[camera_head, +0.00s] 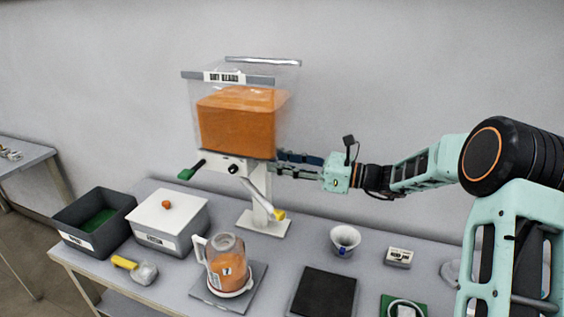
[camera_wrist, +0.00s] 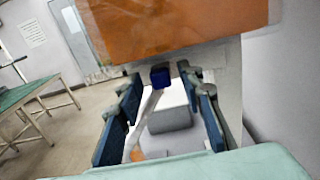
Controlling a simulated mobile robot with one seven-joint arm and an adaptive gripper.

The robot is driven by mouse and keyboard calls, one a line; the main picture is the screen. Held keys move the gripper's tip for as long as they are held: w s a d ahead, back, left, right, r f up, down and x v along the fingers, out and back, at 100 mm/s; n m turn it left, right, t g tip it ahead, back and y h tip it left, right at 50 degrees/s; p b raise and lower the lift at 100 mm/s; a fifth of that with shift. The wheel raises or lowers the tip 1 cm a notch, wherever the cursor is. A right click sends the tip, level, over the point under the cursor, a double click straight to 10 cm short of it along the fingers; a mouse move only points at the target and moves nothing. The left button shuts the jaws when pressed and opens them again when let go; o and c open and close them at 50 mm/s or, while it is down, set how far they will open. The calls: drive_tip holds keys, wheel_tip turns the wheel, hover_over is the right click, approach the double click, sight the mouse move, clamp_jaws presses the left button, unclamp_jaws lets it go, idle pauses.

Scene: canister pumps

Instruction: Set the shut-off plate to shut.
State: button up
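The dispenser has a clear hopper (camera_head: 238,122) filled with orange material, on a white stand. A green-handled lever (camera_head: 190,170) sticks out to the left below the hopper. In the wrist view a dark blue block-shaped knob (camera_wrist: 160,77) shows just under the hopper. I cannot tell which of these belongs to the shut-off plate. My gripper (camera_head: 284,163) is at the dispenser's right side, just below the hopper. In the wrist view my gripper (camera_wrist: 160,92) is open, its fingers on either side of the blue knob with gaps visible. The plate itself is hidden.
A clear jug (camera_head: 228,265) with orange contents stands in front of the dispenser. A white lidded box (camera_head: 168,220), a dark bin (camera_head: 92,222) and a yellow-handled scoop (camera_head: 135,268) are at left. A white cup (camera_head: 345,239) and black pad (camera_head: 323,293) are at right.

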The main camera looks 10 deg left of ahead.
clamp_jaws()
idle(0.3)
drive_tip(key=a, duration=0.3)
drive_tip(key=shift+w+a+r, duration=0.1)
drive_tip(key=shift+w+a, duration=0.05)
drive_tip(key=shift+w, duration=0.05)
unclamp_jaws()
drive_tip(key=shift+a, duration=0.15)
